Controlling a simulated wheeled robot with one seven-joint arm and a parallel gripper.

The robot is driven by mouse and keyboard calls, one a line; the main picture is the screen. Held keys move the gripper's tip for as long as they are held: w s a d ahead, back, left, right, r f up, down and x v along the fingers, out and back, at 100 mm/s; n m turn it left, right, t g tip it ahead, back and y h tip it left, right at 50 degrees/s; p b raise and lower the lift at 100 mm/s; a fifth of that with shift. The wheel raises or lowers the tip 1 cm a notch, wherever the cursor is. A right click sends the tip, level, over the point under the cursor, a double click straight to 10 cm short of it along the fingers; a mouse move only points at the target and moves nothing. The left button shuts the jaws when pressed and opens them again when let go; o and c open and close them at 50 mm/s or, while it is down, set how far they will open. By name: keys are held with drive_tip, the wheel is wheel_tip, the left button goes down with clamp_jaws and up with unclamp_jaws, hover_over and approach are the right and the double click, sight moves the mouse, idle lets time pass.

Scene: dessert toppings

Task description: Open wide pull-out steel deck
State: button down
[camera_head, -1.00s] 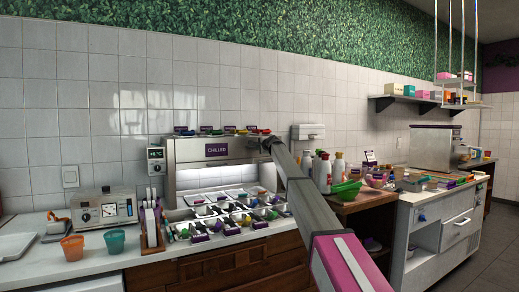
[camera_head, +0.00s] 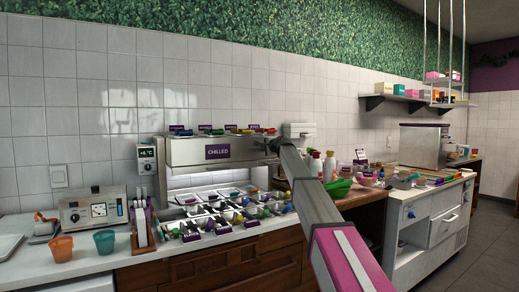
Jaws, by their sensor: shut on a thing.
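The wide steel deck (camera_head: 184,153) is the long pale panel with a purple CHILLED label across the chilled counter unit, left of centre in the head view. My gripper (camera_head: 272,146) is at the right end of this panel and is shut on it. The gripper is small and dark here, so the exact grip point is hard to make out. My arm hides what lies to the right of the panel end. Small signs and coloured scoops stand along the top, above the panel.
Below the panel, several trays of toppings (camera_head: 225,217) crowd the counter. Orange (camera_head: 61,248) and teal (camera_head: 104,241) cups and a dial machine (camera_head: 93,211) stand left. Open floor (camera_head: 487,255) lies far right.

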drive_tip(key=shift+f+v, duration=0.15)
drive_tip(key=shift+v, duration=0.6)
drive_tip(key=shift+f+v, duration=0.15)
drive_tip(key=shift+v, duration=0.6)
drive_tip(key=c, duration=1.2)
unclamp_jaws()
drive_tip(key=shift+o, duration=0.2)
drive_tip(key=shift+s+d, duration=0.1)
drive_tip(key=shift+s, duration=0.05)
drive_tip(key=v, duration=1)
drive_tip(key=shift+s, duration=0.2)
drive_tip(key=shift+d, duration=0.15)
